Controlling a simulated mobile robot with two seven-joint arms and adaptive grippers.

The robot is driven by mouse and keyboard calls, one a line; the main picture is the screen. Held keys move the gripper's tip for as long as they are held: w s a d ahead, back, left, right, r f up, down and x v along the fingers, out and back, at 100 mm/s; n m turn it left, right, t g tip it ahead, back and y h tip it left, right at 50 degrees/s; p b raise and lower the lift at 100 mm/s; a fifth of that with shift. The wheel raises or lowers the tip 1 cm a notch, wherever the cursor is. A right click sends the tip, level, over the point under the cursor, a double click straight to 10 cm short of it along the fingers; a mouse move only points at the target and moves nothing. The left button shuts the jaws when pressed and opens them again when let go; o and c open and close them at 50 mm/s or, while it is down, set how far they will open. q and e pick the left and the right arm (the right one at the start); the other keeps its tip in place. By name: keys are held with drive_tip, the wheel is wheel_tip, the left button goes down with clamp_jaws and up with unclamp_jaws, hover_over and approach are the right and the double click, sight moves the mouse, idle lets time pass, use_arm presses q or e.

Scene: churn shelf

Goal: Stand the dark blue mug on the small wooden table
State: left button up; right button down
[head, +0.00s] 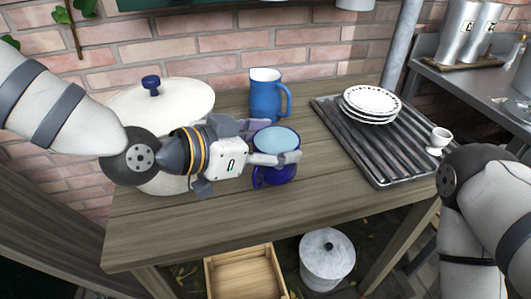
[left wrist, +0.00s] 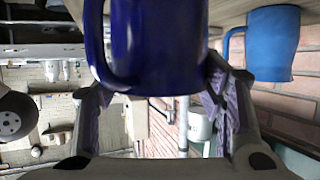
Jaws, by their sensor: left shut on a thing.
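The dark blue mug (head: 272,177) has a pale blue inside and is upright in the head view, over the front middle of the small wooden table (head: 190,238). My left gripper (head: 282,152) is shut on the mug, its fingers at the mug's upper part. In the left wrist view the mug (left wrist: 158,45) fills the top middle between the two fingers, with its handle at the left. Its base is cut off there, so I cannot tell whether it touches the table.
A lighter blue jug (head: 265,97) stands behind the mug. A white lidded pot (head: 185,100) is at the back left, partly behind my left arm. A ribbed metal tray (head: 372,152) with white plates (head: 370,102) and a small cup (head: 440,138) covers the right. The table's front is clear.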

use_arm(q)
wheel_tip(320, 180, down, 3)
drive_tip(key=shift+f, duration=0.2)
drive_tip(key=o, duration=1.7)
drive_tip(key=shift+f, duration=0.1)
